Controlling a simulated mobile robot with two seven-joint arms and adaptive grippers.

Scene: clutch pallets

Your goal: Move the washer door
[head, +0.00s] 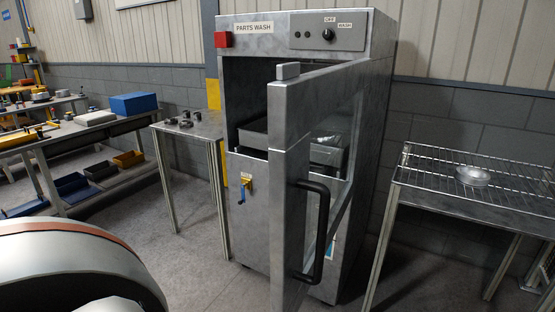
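The washer (384,120) is a tall grey metal cabinet labelled PARTS WASH in the middle of the head view. Its door (291,115) stands open, swung out toward me and seen nearly edge-on. A black bar handle (316,235) is on the door's right-hand face. Behind the door, part of the dark inside shows, with a metal tray or basket (252,134) in it; the door hides the rest. A rounded pale part of my own body fills the lower left corner. Neither gripper shows in this view.
A small table (190,128) with small dark parts stands left of the washer. A wire-rack table (500,195) with a round metal part (473,176) stands right. A workbench (50,136) with a blue box (133,103) is far left. Some floor between them is clear.

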